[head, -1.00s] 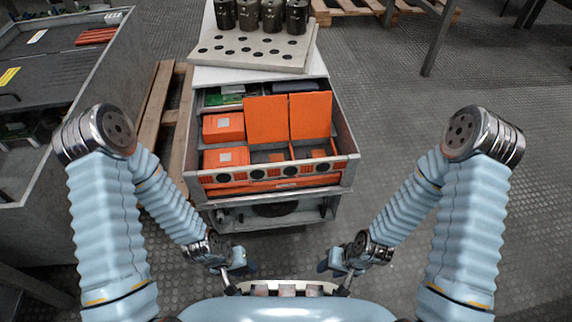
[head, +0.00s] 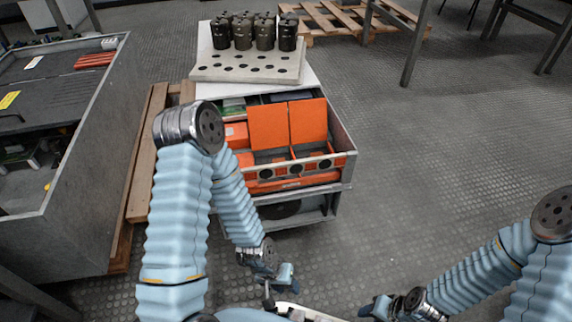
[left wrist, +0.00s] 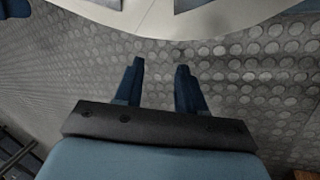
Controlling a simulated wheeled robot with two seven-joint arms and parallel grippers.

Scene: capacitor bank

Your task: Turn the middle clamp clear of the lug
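No clamp or lug can be made out in any view. Several dark cylinders (head: 243,33) stand on a pale perforated board (head: 250,67) at the back of the head view. My left gripper (head: 284,278) is low in front of the cabinet, apart from it. The left wrist view shows its two blue fingers (left wrist: 160,68) spread with nothing between them, above the studded floor. My right gripper (head: 374,306) is at the bottom of the head view, right of the left one. Its fingers are too small to tell whether they are open.
A grey cabinet (head: 343,168) holds an open tray with orange boxes and two raised orange lids (head: 289,125). My left arm covers its left part. A grey bench (head: 75,185) and a wooden pallet (head: 140,170) stand at the left.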

